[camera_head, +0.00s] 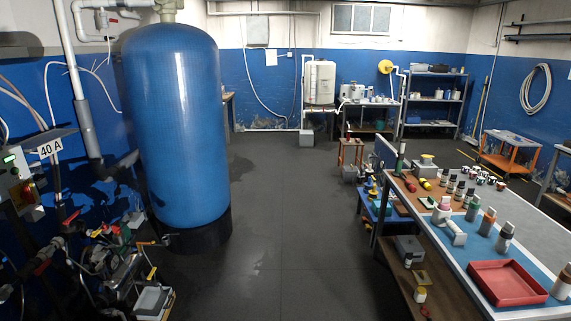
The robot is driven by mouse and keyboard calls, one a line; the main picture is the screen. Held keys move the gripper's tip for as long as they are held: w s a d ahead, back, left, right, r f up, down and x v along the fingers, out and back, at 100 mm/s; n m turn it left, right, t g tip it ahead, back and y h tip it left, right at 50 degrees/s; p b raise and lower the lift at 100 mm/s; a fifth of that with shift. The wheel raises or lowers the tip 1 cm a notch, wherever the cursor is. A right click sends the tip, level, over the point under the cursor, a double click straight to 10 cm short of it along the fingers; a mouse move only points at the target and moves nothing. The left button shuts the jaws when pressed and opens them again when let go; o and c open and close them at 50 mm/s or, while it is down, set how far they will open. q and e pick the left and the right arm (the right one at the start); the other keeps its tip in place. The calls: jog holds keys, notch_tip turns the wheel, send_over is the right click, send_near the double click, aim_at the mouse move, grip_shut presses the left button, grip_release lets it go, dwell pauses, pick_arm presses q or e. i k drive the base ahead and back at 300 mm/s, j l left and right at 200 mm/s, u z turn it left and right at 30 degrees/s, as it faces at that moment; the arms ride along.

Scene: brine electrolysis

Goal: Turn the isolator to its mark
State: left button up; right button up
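A grey control box (14,178) stands at the far left edge, partly cut off by the frame. It has a small green lit display (8,158) and a white "40 A" label (50,148) beside it. A red part (27,188), which may be the isolator's handle, shows on the box's front. It is too small to tell its angle or any mark. Neither of my grippers can be made out in this view.
A tall blue tank (175,125) stands right of the box. Pipes and valves (115,260) crowd the lower left. A bench (480,225) with bottles and a red tray (507,283) fills the right. The dark floor (285,220) between is clear.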

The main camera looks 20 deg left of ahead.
aim_at(26, 194)
jog(key=i+j+u, duration=0.15)
jog(key=i+u, duration=0.3)
jog(key=i+l+u, duration=0.15)
jog(key=i+u, duration=0.3)
jog(key=i, duration=0.2)
jog(key=i+l+u, duration=0.25)
jog(key=i+u, duration=0.2)
jog(key=i+j+u, duration=0.15)
jog(key=i, duration=0.3)
jog(key=i+j+u, duration=0.2)
jog(key=i, duration=0.3)
jog(key=i+j+u, duration=0.15)
jog(key=i, duration=0.35)
jog(key=j, duration=0.1)
